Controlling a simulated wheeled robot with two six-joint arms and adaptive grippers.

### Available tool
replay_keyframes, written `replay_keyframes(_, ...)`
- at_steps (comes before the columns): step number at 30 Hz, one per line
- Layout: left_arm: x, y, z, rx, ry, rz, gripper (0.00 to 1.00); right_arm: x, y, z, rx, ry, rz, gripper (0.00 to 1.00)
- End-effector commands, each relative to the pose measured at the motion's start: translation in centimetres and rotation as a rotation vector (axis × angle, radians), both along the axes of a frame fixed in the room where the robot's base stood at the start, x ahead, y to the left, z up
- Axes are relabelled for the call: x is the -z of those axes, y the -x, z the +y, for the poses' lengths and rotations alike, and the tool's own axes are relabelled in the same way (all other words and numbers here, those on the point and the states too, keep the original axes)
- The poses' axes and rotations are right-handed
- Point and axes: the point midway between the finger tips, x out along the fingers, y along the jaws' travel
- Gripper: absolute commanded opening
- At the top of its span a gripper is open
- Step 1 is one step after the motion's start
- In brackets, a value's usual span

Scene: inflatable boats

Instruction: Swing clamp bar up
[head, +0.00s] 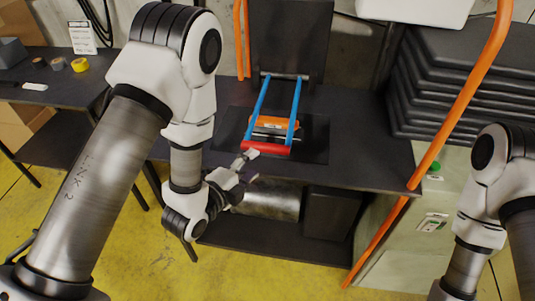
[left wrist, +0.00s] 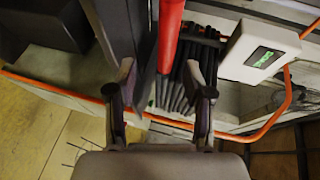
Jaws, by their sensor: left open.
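The clamp bar is a red crossbar (head: 267,148) on two blue arms (head: 295,105) that hinge at the back of a dark plate (head: 318,145) on the bench. The red bar lies low at the front of the plate. An orange piece (head: 275,123) sits between the blue arms. My left gripper (head: 249,167) is open, just in front and left of the red bar's left end. In the left wrist view, the red bar (left wrist: 170,35) shows beyond and between the open fingers (left wrist: 162,82); I cannot tell whether they touch it. My right gripper is outside the frames.
A dark upright panel (head: 290,40) stands behind the clamp. Black folded stacks (head: 465,85) lie at the right behind an orange rail (head: 462,100). A pale cabinet (head: 415,250) stands below right. A side table (head: 55,92) with tape rolls is at left. A white box (left wrist: 262,52) shows in the wrist view.

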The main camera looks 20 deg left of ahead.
Motion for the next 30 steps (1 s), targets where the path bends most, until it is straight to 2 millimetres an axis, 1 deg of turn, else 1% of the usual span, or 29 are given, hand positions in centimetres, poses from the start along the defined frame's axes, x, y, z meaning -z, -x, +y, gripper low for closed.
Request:
replay_keyframes(1,-0.5,-0.4,-0.2,0.003,-0.003,-0.019,0.52,0.3,0.0,0.0,0.0,0.0,0.0,0.0)
replay_keyframes(3,-0.8,-1.0,-0.3,0.002,-0.003,-0.025,0.52,0.0,0.0,0.0,0.0,0.0,0.0,0.0)
replay_keyframes(5,-0.8,-1.6,-0.5,0.002,-0.002,-0.024,0.52,-0.4,0.0,0.0,0.0,0.0,-0.001,0.0)
replay_keyframes(12,0.1,-5.9,-1.9,0.001,-0.001,-0.022,0.52,-1.7,0.0,0.0,0.0,0.0,-0.001,0.0)
replay_keyframes(15,0.5,-7.1,-2.3,0.001,0.0,-0.019,0.52,-1.9,0.0,0.0,0.0,0.0,-0.001,0.0)
replay_keyframes(18,0.7,-7.6,-2.5,-0.001,0.001,-0.019,0.52,-1.9,0.0,0.0,0.0,0.0,-0.001,0.0)
replay_keyframes(24,0.9,-7.7,-2.4,-0.001,0.0,-0.018,0.52,-1.9,0.0,0.0,0.0,0.0,-0.001,0.0)
replay_keyframes(26,0.9,-7.7,-2.4,-0.001,0.0,-0.017,0.3,-1.9,0.0,0.0,0.0,0.0,0.0,0.0)
replay_keyframes(27,0.9,-7.7,-2.4,-0.001,0.0,-0.018,0.16,-1.9,0.0,0.0,0.0,0.0,-0.001,0.0)
replay_keyframes(28,0.9,-7.7,-2.4,-0.001,0.0,-0.018,0.06,-1.9,0.0,0.0,0.0,0.0,-0.001,0.0)
replay_keyframes(29,0.9,-7.7,-2.4,-0.001,0.0,-0.018,0.0,-1.9,0.0,0.0,0.0,0.0,-0.001,0.0)
replay_keyframes(30,0.9,-7.7,-2.4,-0.001,0.0,-0.017,0.0,-1.9,0.0,0.0,0.0,0.0,-0.001,0.0)
